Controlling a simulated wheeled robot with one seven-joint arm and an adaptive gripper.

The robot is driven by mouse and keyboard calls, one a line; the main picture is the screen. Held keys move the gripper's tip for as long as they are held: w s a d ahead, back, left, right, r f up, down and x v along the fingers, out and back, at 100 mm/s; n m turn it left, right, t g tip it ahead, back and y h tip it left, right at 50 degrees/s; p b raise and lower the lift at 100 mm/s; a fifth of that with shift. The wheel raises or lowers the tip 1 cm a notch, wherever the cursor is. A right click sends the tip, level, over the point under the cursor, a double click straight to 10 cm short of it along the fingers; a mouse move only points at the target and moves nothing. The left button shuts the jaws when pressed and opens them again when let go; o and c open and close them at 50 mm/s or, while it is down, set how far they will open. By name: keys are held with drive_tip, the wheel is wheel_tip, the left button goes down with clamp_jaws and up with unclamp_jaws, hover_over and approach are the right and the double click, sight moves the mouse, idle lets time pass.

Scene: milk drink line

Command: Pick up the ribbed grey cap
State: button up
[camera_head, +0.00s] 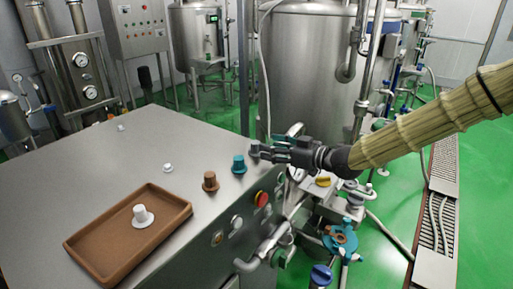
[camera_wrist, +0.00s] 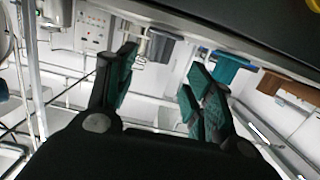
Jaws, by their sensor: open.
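The ribbed grey cap (camera_head: 254,149) stands near the right edge of the steel tabletop, right at the tips of my gripper (camera_head: 270,150). My gripper reaches in from the right, low and roughly level. In the wrist view, which looks upside down, the grey cap (camera_wrist: 160,46) shows beyond and between the two spread teal-padded fingers of my gripper (camera_wrist: 160,65). The fingers are open with nothing held. I cannot tell from these views whether a fingertip touches the cap. Its ribs are too small to make out.
A teal cap (camera_head: 239,164) and a brown cap (camera_head: 210,181) stand in a row beside the grey one. A brown tray (camera_head: 100,258) holds a white cap (camera_head: 140,214). A small white piece (camera_head: 168,168) stands farther left.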

sight(256, 142)
drive_tip(key=shift+x, duration=1.1)
drive_tip(key=shift+w+a+p, duration=0.25)
drive_tip(key=shift+a+p, duration=0.1)
drive_tip(key=shift+p, duration=0.1)
drive_tip(key=p+x, duration=0.1)
drive_tip(key=x, duration=0.3)
drive_tip(key=shift+w+f, duration=0.1)
drive_tip(key=shift+f, duration=0.05)
drive_tip(key=shift+d, duration=0.1)
drive_tip(key=c, duration=1.1)
